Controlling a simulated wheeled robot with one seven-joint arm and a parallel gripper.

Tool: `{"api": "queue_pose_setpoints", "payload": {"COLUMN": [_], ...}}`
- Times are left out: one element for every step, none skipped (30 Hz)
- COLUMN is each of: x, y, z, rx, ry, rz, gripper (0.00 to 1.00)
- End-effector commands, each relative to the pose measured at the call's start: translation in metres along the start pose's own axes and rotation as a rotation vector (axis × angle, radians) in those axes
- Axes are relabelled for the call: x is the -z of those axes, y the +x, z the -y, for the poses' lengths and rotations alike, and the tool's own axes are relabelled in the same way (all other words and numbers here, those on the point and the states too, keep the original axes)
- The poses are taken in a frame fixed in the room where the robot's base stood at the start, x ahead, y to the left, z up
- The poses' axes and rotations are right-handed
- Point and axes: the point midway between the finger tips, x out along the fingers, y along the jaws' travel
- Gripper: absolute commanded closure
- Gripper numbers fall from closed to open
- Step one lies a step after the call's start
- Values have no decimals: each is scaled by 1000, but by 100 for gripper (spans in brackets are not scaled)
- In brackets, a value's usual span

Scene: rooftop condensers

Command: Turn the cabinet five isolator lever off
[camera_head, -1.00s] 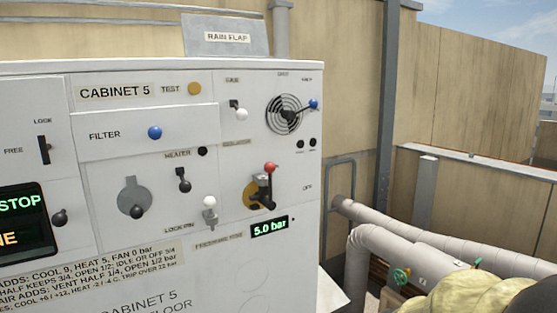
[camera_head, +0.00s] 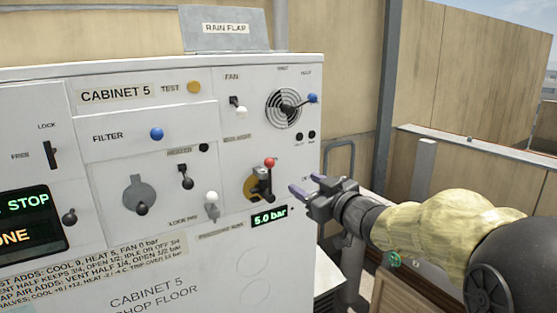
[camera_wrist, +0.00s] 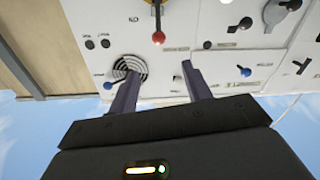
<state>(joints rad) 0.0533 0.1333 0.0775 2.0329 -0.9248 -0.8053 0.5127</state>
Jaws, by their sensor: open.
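The isolator lever (camera_head: 269,163) has a red ball on a dark handle that stands upright over a yellow disc on the Cabinet 5 panel (camera_head: 230,130). My gripper (camera_head: 303,188) is open and empty, just right of the lever and slightly lower in the head view, apart from it. In the wrist view the panel appears upside down. The red ball (camera_wrist: 158,38) shows there beyond the gap between my two fingers (camera_wrist: 160,78), not between them. The "OFF" lettering on the panel is partly hidden by my gripper.
A "5.0 bar" display (camera_head: 269,217) sits below the lever. A white-knobbed lock pin (camera_head: 212,203) is at its left, and a round fan grille with a blue-knobbed handle (camera_head: 312,98) is above. Pipes and a wall stand to the right.

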Motion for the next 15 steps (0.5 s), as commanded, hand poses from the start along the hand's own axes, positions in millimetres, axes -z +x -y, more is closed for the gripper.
{"api": "queue_pose_setpoints", "payload": {"x": [0,0,1,1,1,1,1,1,1,2,2,2,2,2,2], "y": [2,3,6,8,11,16,20,24,31,36,41,49,54,59,66], "z": [0,0,0,0,0,0,0,0,0,0,0,0,0,0,0], "rx": [0,1,1,1,1,1,1,2,2,1,1,2,2,1,1], "ry": [0,0,0,0,0,0,1,1,1,1,1,1,1,1,0], "rz": [0,0,0,0,0,0,0,1,2,2,1,1,1,1,1], "gripper": [51,51,51,51,51,51,51,51,51,51,51,51,51,51,51]}}
